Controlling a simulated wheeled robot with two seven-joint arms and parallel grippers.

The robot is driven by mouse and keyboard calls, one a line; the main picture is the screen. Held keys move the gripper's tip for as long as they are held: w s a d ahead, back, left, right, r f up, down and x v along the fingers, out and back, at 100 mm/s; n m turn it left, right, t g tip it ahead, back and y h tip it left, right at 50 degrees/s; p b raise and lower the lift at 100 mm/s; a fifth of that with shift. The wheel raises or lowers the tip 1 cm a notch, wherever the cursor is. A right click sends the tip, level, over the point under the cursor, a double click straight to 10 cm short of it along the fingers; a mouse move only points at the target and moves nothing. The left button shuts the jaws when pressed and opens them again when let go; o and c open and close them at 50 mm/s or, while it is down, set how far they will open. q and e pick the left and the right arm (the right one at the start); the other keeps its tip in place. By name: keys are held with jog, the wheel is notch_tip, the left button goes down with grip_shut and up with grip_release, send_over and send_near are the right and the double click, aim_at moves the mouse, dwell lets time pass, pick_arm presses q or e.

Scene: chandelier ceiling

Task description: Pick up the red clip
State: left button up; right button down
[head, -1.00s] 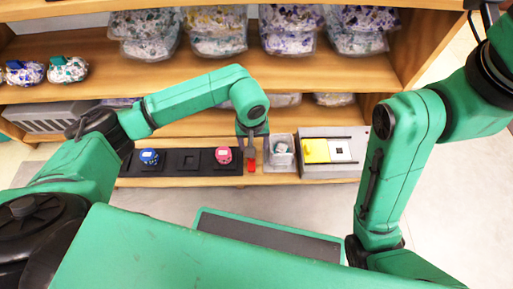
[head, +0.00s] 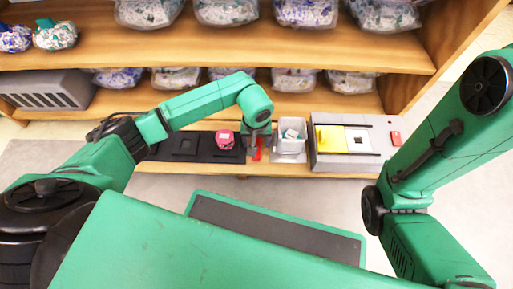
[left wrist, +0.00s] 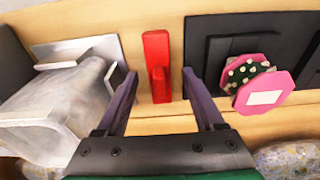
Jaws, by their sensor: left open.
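The red clip (head: 257,154) lies on the wooden lower shelf, between the black tray and the clear bin in the head view. In the left wrist view the red clip (left wrist: 157,62) is upright in the picture, between my two finger lines. My left gripper (left wrist: 158,76) is open, with one dark finger on each side of the clip and a gap on both sides. In the head view my left gripper (head: 258,136) is above the clip and partly covers it. My right arm shows at the right, but its gripper is out of view.
A pink item (head: 224,140) sits on the black tray (head: 186,144) left of the clip. The clear bin (head: 291,148) stands close on its right. Beyond it is a grey box (head: 375,164) with a yellow panel. A shelf board (head: 330,52) with bags runs above.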

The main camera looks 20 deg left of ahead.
pick_arm(q)
jog(key=shift+r, duration=0.15)
grip_shut()
jog(key=shift+r, duration=0.1)
